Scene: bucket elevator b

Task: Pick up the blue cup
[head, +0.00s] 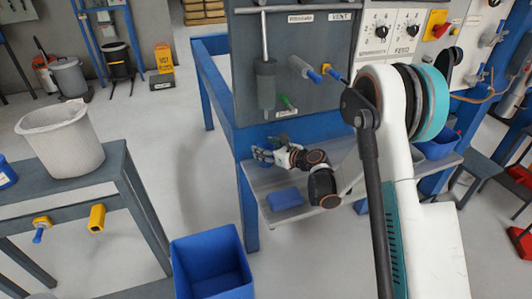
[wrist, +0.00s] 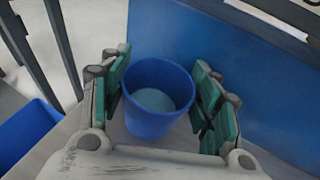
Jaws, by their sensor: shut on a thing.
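The blue cup (wrist: 157,122) stands between the green-padded fingers of my gripper (wrist: 165,88) in the wrist view. I look down into its open top, and its inside is lighter blue at the bottom. The fingers are shut on it, one set on each side. In the head view my gripper (head: 264,154) is at the left end of the grey shelf (head: 262,180), beside the blue frame. The cup is hard to tell from the blue frame and the fingers there. Whether its base touches the shelf is not clear.
A blue block (head: 285,198) lies on the shelf below my arm. A blue frame post (head: 249,205) stands close to the gripper. A large blue bin (head: 210,262) is on the floor in front. A grey table with a white bucket (head: 60,140) is at left, with open floor between.

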